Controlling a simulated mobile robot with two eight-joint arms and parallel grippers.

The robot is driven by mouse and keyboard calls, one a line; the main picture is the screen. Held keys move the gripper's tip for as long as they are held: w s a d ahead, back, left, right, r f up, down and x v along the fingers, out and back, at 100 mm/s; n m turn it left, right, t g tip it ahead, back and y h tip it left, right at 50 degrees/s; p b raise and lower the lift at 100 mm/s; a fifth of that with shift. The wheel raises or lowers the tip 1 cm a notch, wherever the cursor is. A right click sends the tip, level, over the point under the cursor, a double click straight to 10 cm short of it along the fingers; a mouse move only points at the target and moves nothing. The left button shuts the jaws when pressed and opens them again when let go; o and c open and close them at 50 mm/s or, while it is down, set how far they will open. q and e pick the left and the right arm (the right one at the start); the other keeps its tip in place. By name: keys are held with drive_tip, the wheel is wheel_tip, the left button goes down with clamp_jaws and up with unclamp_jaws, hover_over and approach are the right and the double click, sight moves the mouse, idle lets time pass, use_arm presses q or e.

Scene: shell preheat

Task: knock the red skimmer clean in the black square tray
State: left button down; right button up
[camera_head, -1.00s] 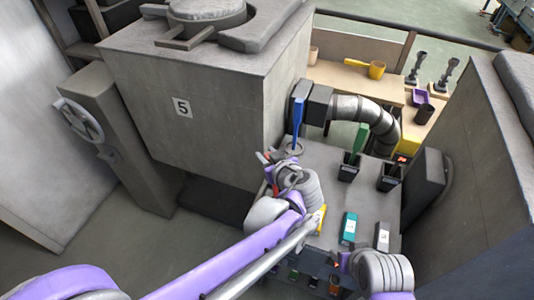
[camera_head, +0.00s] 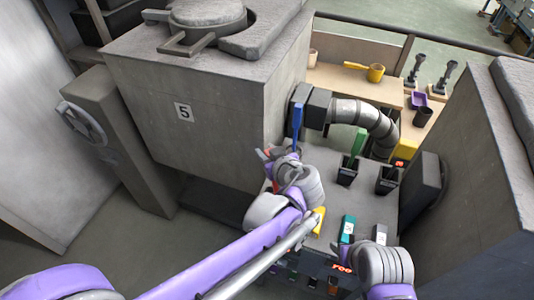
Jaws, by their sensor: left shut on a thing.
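My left gripper (camera_head: 270,157) is low beside the front right edge of the grey furnace block, just left of an upright blue handle (camera_head: 297,122). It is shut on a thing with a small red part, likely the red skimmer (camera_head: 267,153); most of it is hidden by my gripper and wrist. Two black square containers stand on the grey bench to the right, one (camera_head: 347,172) and another (camera_head: 387,181); I cannot tell whether either is the black square tray. My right gripper (camera_head: 347,257) is low at the bottom right, with its fingers unclear.
A green handle (camera_head: 359,141) stands at the left container. A teal block (camera_head: 348,228), a pale block (camera_head: 380,234) and a yellow piece (camera_head: 319,221) lie at the bench front. A ribbed pipe (camera_head: 365,112) arches behind. Grey block walls flank the bench.

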use_arm(q)
wheel_tip(320, 180, up, 5)
drive_tip(key=shift+r+p, duration=0.15)
drive_tip(key=shift+p, duration=0.75)
use_arm(e)
drive_tip(key=w+r, duration=0.2)
drive_tip(key=r, duration=0.1)
drive_tip(key=shift+r+t, duration=0.2)
drive_tip(key=shift+t, duration=0.1)
drive_tip(key=shift+f, duration=0.1)
